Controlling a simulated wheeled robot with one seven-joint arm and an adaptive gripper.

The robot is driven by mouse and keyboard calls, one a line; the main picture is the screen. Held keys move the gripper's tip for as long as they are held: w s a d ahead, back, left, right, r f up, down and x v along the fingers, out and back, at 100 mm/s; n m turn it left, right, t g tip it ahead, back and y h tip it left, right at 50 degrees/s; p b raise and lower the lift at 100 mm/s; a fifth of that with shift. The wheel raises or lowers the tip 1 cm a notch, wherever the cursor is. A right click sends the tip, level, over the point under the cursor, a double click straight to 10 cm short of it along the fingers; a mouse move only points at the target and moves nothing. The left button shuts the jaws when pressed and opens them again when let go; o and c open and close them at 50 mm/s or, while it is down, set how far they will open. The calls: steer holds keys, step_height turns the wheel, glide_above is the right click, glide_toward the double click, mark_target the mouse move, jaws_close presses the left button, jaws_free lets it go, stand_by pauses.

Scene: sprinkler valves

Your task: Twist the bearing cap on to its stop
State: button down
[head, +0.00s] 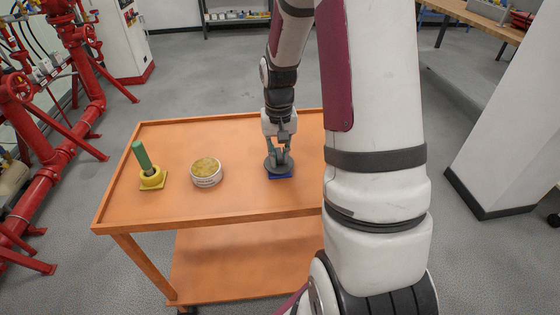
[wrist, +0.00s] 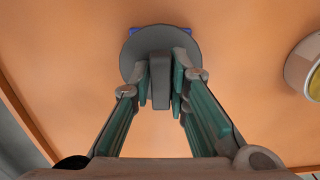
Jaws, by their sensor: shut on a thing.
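The bearing cap (head: 269,168) is a dark grey disc on a blue base (head: 281,177) on the orange cart. In the wrist view the cap (wrist: 133,53) has a raised grey bar across its middle. My gripper (head: 280,152) comes down from above and is shut on this bar. In the wrist view the green-padded fingers of my gripper (wrist: 161,78) stand on both sides of the bar. The blue base (wrist: 188,31) shows only at the disc's far edge; most of it is hidden. I cannot tell how the cap is turned against its stop.
A round tin (head: 206,173) with a yellowish top stands left of the cap; it also shows at the right of the wrist view (wrist: 301,68). Further left, a green-handled tool (head: 142,158) stands in a yellow holder (head: 152,180). The orange cart top (head: 235,203) is otherwise clear, with raised edges. Red pipes (head: 75,60) stand beyond.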

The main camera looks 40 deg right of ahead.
mark_target(279, 153)
steer(key=shift+r+p, duration=1.15)
steer(key=shift+r, duration=0.7)
steer(key=shift+f, duration=0.1)
